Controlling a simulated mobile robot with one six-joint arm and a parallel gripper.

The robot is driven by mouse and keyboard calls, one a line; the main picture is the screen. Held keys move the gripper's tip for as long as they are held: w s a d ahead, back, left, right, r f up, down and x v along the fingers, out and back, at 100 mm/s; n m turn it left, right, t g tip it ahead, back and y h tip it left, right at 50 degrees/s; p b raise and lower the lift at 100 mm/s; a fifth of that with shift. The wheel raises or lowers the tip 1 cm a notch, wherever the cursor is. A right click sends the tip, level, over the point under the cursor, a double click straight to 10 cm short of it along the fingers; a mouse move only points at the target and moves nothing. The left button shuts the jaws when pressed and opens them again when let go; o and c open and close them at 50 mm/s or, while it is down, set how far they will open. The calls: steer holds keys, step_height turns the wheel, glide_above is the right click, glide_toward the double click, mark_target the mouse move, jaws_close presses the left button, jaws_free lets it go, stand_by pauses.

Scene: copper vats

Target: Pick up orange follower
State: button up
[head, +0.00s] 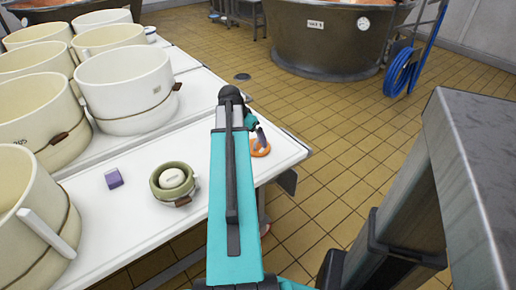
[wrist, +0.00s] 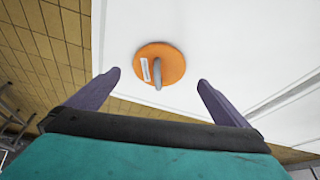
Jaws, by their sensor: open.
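The orange follower (wrist: 174,61) is a round orange disc with a grey upright peg and a small white label. It lies on the white table (wrist: 230,30), near the table's edge. In the head view only part of the orange follower (head: 261,149) shows beside my arm, near the table's right end. My gripper (wrist: 159,78) is open and empty, with one finger on each side of the disc in the wrist view. The fingertips appear just short of the disc and not touching it. In the head view my arm hides most of my gripper.
Several cream moulds (head: 125,85) crowd the table's left and back. A small green mould (head: 172,201) with a white piece inside and a purple block (head: 114,179) sit left of my arm. A large vat (head: 325,40) stands beyond the tiled floor.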

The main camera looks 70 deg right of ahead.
steer(key=shift+s+d+f, duration=0.1)
steer(key=shift+d+f, duration=0.15)
steer(key=shift+f, duration=0.4)
steer(key=shift+a+b+x, duration=0.15)
steer(key=shift+b+x, duration=0.1)
steer(key=shift+x, duration=1.05)
steer(key=shift+a+b+x, duration=0.15)
steer(key=shift+b+x, duration=0.1)
steer(key=shift+x, duration=1.05)
steer(key=shift+f, duration=0.1)
steer(key=c, duration=0.9)
